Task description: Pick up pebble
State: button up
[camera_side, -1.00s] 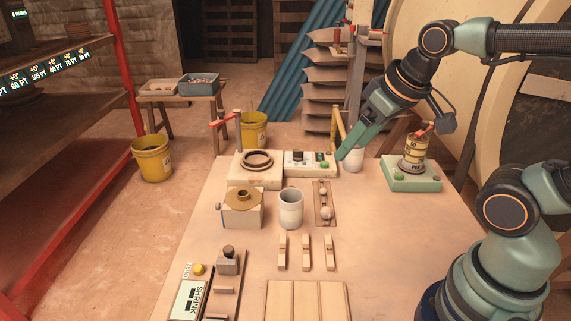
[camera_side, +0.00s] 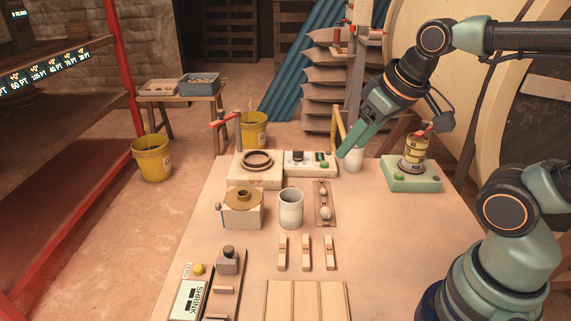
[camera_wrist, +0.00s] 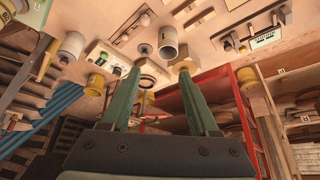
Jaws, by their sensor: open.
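Two pale, rounded lumps that look like pebbles, a nearer pebble (camera_side: 325,212) and a farther pebble (camera_side: 323,188), sit on a narrow brown tray (camera_side: 331,221) in the middle of the table. In the wrist view the tray shows small near the top, with one pebble (camera_wrist: 145,20) visible on it. My gripper (camera_side: 342,154) is above the back of the table, beyond and to the right of the tray, and touches neither pebble. In the wrist view its two green fingers (camera_wrist: 159,72) stand apart with nothing held between them.
A grey-white cup (camera_side: 291,210) stands left of the tray. Three wooden clips (camera_side: 306,253) lie in front of it. A control box (camera_side: 310,170) and a ringed block (camera_side: 257,178) stand behind. A green scale with a can (camera_side: 412,178) is at right. The right front tabletop is clear.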

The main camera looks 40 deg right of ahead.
jog(key=m+g, duration=0.6)
jog(key=m, duration=0.7)
send_over(324, 189)
notch_tip(324, 189, down, 12)
notch_tip(324, 189, down, 6)
jog(key=shift+s+f, duration=0.1)
jog(key=shift+s, duration=0.05)
jog(key=shift+w+f, duration=0.15)
jog(key=shift+f, duration=1.35)
jog(key=shift+w+f, duration=0.1)
jog(key=shift+f, duration=1.35)
grip_shut()
